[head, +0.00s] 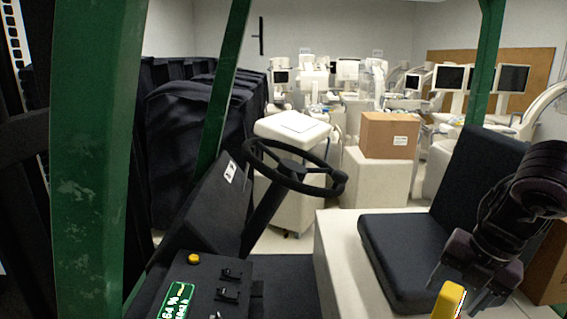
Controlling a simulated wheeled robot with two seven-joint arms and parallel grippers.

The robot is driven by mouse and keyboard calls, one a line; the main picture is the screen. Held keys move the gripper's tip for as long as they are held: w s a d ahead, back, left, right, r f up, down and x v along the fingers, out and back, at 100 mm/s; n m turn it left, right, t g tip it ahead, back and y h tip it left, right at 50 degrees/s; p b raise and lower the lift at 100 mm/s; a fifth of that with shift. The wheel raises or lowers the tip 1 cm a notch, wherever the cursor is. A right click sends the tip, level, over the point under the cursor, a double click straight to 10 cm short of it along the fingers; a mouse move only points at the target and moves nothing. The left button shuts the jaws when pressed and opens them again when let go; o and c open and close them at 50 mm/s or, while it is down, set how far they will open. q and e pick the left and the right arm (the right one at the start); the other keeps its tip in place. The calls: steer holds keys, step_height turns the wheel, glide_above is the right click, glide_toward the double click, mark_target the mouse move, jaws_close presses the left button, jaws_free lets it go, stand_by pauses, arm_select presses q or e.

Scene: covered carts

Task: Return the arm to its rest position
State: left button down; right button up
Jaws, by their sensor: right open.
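My right arm comes in at the right edge, and its black gripper (466,288) points down in front of the black seat (391,250). The gripper is open. A yellow piece (447,301) shows beside its fingers at the bottom edge; I cannot tell whether they touch or what it belongs to. My left gripper is not in view.
Green posts (98,160) frame the vehicle, with a black steering wheel (291,168) and a control panel (206,285) at lower left. A cardboard box (390,135) sits on a white block (375,180). Dark covered carts (185,150) stand behind left; white medical machines fill the back.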

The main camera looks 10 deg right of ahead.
steer(key=w+a+f+m+t+y, duration=0.15)
steer(key=a+f+m+t, duration=0.3)
steer(key=f, duration=0.45)
steer(key=w+a+f+m+t, duration=0.25)
steer(key=a+f+m, duration=0.2)
steer(key=f, duration=0.45)
steer(key=s+a+f+m+g+h, duration=0.1)
steer(key=s+a+f+m+g, duration=0.25)
steer(key=s+m, duration=0.45)
steer(key=s+a+f+m+g+h, duration=0.2)
steer(key=s+a+m, duration=0.2)
steer(key=s+m, duration=0.4)
step_height(320, 180, down, 33)
steer(key=s+g+b, duration=0.1)
steer(key=b, duration=0.4)
arm_select(q)
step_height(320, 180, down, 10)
steer(key=b, duration=0.5)
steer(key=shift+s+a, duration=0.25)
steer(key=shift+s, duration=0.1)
arm_select(e)
steer(key=s+d+f+g, duration=0.1)
steer(key=s+d+f, duration=0.1)
steer(key=s+f, duration=0.8)
steer(key=s+d+f, duration=0.2)
steer(key=s+f, duration=0.8)
steer(key=f, duration=0.4)
steer(key=shift+s+f+n+g, duration=0.3)
steer(key=shift+s+f+g, duration=0.05)
steer(key=shift+s+f, duration=0.05)
